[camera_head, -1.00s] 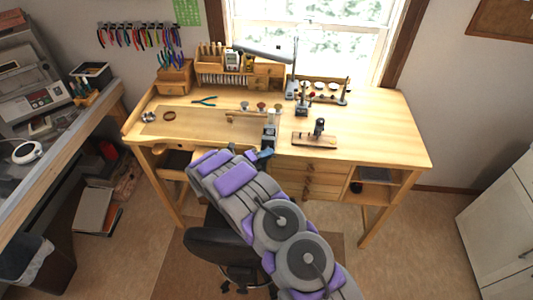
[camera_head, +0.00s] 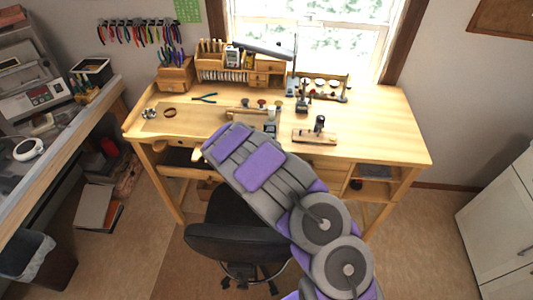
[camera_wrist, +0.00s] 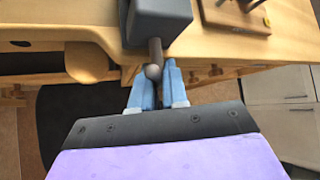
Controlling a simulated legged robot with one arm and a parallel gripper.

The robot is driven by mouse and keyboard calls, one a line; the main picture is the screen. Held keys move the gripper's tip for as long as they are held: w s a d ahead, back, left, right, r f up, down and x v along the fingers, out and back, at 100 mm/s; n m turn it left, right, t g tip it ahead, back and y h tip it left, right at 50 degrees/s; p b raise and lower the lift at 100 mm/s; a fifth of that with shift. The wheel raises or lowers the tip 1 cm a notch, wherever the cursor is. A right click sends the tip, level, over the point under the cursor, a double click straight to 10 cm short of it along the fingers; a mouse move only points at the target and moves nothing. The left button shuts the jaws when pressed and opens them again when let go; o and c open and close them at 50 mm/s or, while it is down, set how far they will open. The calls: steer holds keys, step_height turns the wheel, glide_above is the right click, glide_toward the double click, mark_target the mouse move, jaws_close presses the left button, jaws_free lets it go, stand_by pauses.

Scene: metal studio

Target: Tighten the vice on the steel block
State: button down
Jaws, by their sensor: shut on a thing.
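The vice (camera_head: 270,128) is a small grey block-shaped tool at the front edge of the wooden workbench. In the wrist view its dark grey body (camera_wrist: 160,18) fills the top centre, with a short steel handle (camera_wrist: 154,72) with a rounded end pointing down from it. My gripper (camera_wrist: 156,84) has two blue fingers, one on each side of the handle's end, and is shut on it. In the head view my arm hides the gripper and the vice's lower front. I cannot make out the steel block or the vice jaws' gap.
A black chair (camera_head: 245,240) stands below my arm. A side counter (camera_head: 75,130) is at left.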

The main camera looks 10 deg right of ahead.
steer(key=shift+s+f+y, duration=0.2)
steer(key=shift+f+y, duration=0.1)
steer(key=shift+f, duration=0.05)
stand_by(0.3)
steer(key=c, duration=1.3)
jaws_free()
steer(key=shift+w, duration=0.1)
steer(key=shift+c, duration=0.2)
steer(key=shift+o, duration=1.2)
steer(key=shift+r, duration=0.2)
steer(key=shift+a+r, duration=0.1)
steer(key=p+v, duration=0.2)
steer(key=v, duration=1.5)
steer(key=shift+a, duration=0.2)
steer(key=shift+c, duration=0.4)
